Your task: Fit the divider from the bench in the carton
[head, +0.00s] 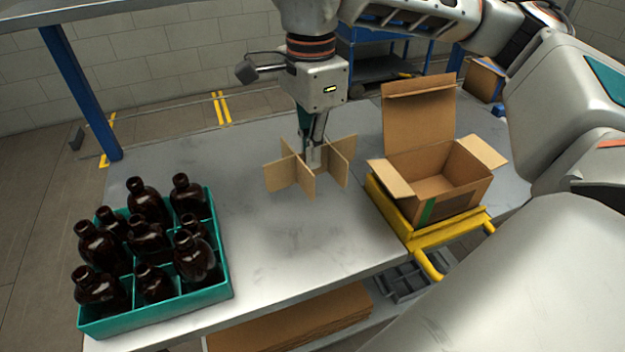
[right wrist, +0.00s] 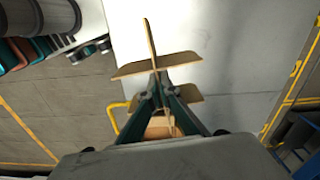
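The divider (head: 304,181) is a cross-shaped set of interlocked brown cardboard panels, upright at the middle of the bench. My right gripper (head: 314,157) points down into it from above, its fingers closed on a panel near the centre. In the right wrist view the fingertips (right wrist: 160,80) meet at the divider (right wrist: 153,62). I cannot tell whether the divider's lower edges touch the bench. The carton (head: 428,186) stands to the right with its flaps spread and its tall back flap up. Its visible inside is empty. My left gripper is out of view.
A yellow stand (head: 448,233) holds the carton at the bench's right side. A teal crate (head: 222,290) with several dark amber bottles stands at the left front. The grey bench (head: 275,255) is clear between them. Flat cardboard (head: 300,318) lies on a lower shelf.

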